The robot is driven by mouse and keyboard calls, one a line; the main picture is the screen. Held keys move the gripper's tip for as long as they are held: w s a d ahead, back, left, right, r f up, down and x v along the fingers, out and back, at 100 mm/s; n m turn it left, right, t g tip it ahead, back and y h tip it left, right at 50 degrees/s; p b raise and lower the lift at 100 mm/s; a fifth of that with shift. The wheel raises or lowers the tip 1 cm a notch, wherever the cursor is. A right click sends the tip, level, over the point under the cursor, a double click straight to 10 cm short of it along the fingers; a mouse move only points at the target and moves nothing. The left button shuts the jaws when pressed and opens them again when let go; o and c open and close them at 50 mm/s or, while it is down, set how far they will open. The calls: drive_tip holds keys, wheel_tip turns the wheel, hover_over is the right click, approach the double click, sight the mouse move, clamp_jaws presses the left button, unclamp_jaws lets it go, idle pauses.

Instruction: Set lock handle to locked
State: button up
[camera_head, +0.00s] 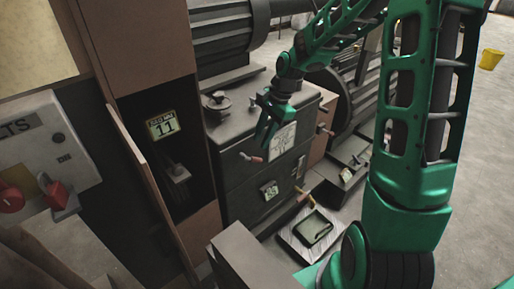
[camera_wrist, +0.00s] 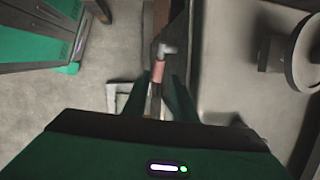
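A small lever handle with a red grip (camera_head: 250,157) sticks out from the front of the dark grey metal cabinet (camera_head: 243,180), near its top edge; I take it as the lock handle. My gripper (camera_head: 267,139) hangs above and just right of it, fingers pointing down. In the wrist view a pinkish-red grip with a grey metal end (camera_wrist: 158,72) lies between and beyond the two fingers of my gripper (camera_wrist: 160,88). The fingers are apart, and I see no contact with the grip. No marking of locked or unlocked is readable.
An orange-tipped lever (camera_head: 307,199) sits lower right. An open brown door (camera_head: 150,190) and a white panel with red knobs (camera_head: 45,150) are left. Large ribbed motors stand behind. Open floor (camera_head: 475,150) lies right.

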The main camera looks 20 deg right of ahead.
sight(253, 160)
drive_tip(key=shift+v, duration=1.05)
drive_tip(key=c, duration=0.5)
drive_tip(key=shift+w+d+n, duration=0.1)
drive_tip(key=shift+n, duration=0.2)
clamp_jaws()
drive_tip(key=w+d+n+g+y, duration=0.15)
drive_tip(key=d+n+y, duration=0.35)
drive_tip(key=d+n, duration=0.9)
drive_tip(key=a+f+n, duration=0.3)
drive_tip(key=a+f, duration=0.7)
drive_tip(key=a, duration=0.3)
drive_tip(key=shift+a+n, duration=0.2)
drive_tip(key=shift+n, duration=0.2)
